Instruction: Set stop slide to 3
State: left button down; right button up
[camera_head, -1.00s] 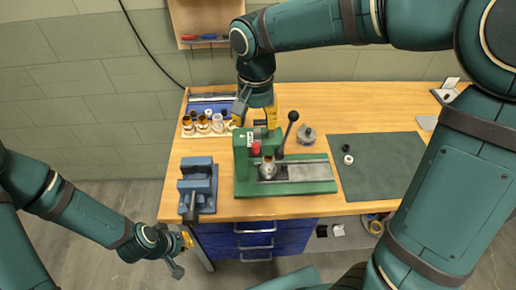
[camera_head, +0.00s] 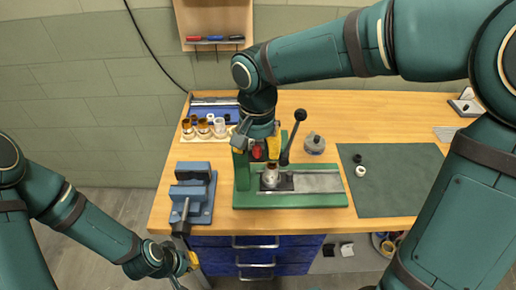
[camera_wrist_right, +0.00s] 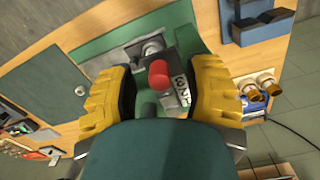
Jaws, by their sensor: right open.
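The green press-like fixture (camera_head: 300,200) stands on the wooden bench, with a grey metal bed and a black-knobbed lever (camera_head: 293,135). In the right wrist view a red knob (camera_wrist_right: 158,74) sits beside a block with a printed number label (camera_wrist_right: 181,90); the number it is set to cannot be read. My right gripper (camera_wrist_right: 160,97) is open. Its yellow fingers are on either side of the red knob and label, with gaps between; contact is not visible. In the head view this gripper (camera_head: 257,146) is over the fixture's back left. My left gripper (camera_head: 189,264) hangs off the bench front; its jaws are unclear.
A blue vise (camera_head: 192,192) stands left of the fixture. Several small cups (camera_head: 204,128) stand behind it. A grey round part (camera_head: 314,144) is at the back. A dark green mat (camera_head: 395,180) with two small rings lies right. Blue drawers (camera_head: 255,255) are below.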

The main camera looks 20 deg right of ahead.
aim_at(257, 141)
grip_shut()
jog(key=w, duration=0.2)
jog(key=w+d+p, duration=0.1)
jog(key=shift+w, duration=0.4)
